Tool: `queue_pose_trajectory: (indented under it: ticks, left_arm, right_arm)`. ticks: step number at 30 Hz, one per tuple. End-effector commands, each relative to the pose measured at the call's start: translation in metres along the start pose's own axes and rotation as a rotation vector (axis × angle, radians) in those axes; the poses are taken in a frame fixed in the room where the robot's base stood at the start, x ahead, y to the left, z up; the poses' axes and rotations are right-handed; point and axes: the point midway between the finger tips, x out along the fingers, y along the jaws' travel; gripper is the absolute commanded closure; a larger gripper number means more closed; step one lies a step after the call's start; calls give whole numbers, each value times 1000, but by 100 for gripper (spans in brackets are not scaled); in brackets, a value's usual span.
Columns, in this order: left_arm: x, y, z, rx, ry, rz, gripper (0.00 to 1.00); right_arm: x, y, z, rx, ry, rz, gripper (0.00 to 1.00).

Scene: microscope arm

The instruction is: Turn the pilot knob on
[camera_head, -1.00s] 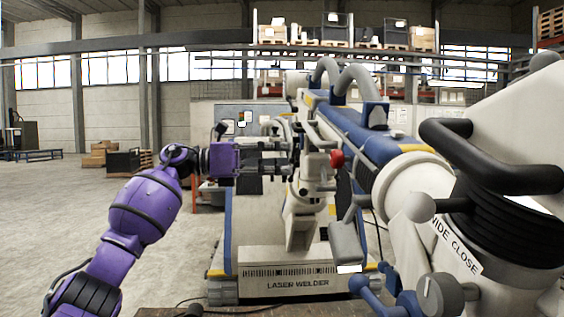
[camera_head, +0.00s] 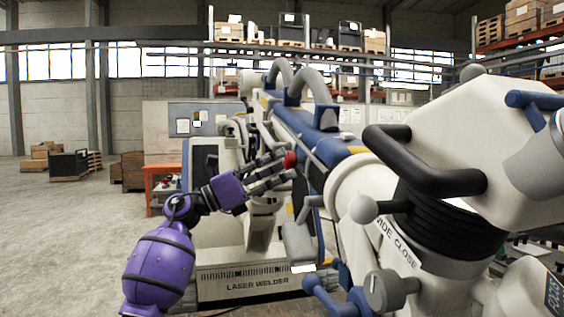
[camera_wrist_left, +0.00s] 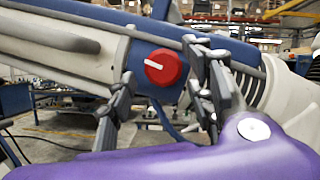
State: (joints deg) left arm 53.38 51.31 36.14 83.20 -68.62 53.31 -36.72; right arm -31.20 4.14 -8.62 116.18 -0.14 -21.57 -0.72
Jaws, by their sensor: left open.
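A round red knob (camera_wrist_left: 162,67) with a white pointer line sits on the blue and white microscope arm in the left wrist view. Its line points left and slightly up. The knob also shows in the head view as a small red spot (camera_head: 290,160), at the fingertips of my left gripper (camera_head: 281,166). My left gripper is open. In the wrist view one finger is left of the knob and the other is right of it, with visible gaps at both sides. Whether the fingertips reach the knob's depth is hard to tell. My right gripper is out of view.
The microscope's black handle (camera_head: 425,165), white ball (camera_head: 363,209) and grey knob (camera_head: 388,290) stand at the right. A base labelled LASER WELDER (camera_head: 255,280) is below my gripper. The floor at the left is open, with crates (camera_head: 70,165) far back.

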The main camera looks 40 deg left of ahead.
Motion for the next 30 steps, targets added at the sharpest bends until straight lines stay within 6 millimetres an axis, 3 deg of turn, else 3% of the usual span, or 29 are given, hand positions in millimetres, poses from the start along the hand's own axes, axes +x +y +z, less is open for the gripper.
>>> queue_pose_trajectory:
  ticks: [5,14,23,26,30]
  left_arm:
    - [17,0,1,0,-1,0,52]
    - [20,1,-1,-1,1,1,52]
    - [19,1,-1,-1,1,2,90]
    - [19,1,-1,-5,2,4,92]
    - [20,-1,3,-60,4,30,92]
  right_arm:
    - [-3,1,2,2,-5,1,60]
    - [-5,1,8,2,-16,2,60]
    - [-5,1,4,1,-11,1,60]
    - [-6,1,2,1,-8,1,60]
    - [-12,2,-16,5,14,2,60]
